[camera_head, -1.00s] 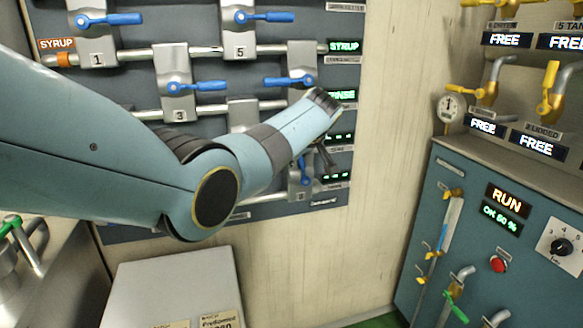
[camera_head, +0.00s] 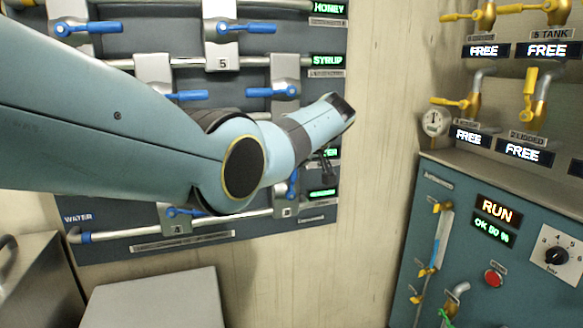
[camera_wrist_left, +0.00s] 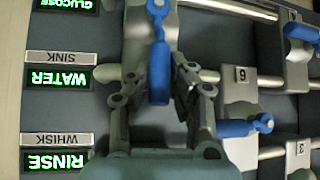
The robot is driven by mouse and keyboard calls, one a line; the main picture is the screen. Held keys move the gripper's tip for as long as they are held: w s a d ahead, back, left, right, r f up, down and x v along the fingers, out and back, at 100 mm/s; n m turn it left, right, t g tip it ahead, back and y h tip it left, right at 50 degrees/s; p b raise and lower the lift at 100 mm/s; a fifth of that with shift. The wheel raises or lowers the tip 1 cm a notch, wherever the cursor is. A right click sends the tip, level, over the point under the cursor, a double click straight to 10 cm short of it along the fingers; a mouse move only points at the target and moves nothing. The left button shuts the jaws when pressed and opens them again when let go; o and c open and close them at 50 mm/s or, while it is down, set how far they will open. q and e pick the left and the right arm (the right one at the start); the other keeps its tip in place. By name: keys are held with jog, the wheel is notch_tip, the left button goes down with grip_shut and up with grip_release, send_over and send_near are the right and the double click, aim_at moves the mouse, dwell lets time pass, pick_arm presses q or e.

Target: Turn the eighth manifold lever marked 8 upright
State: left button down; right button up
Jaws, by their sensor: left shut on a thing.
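The eighth manifold lever (camera_head: 292,183) is blue and sits at the lower right of the wall panel, above the small mark 8. Its handle stands close to upright in the head view, partly hidden by my arm. In the left wrist view, which is upside down, the blue handle (camera_wrist_left: 158,70) runs nearly vertically between the fingers of my left gripper (camera_wrist_left: 155,85). That gripper is shut on the handle. In the head view my left gripper (camera_head: 325,168) is small and dark beside the panel's right edge. My right gripper is not in view.
Other blue levers, such as lever 5's (camera_head: 245,28) and one below it (camera_head: 272,92), lie sideways. Lever 6's handle (camera_wrist_left: 235,128) is close beside my fingers. A teal cabinet (camera_head: 455,185) stands at the right. A grey box top (camera_head: 155,300) is below.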

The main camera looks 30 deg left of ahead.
pick_arm(q)
jog(key=c, duration=1.2)
grip_release()
jog(key=shift+w+d, duration=0.25)
jog(key=shift+d, duration=0.05)
jog(key=shift+s, duration=0.1)
jog(key=shift+a, duration=0.1)
jog(key=shift+r, duration=0.1)
jog(key=v, duration=1.2)
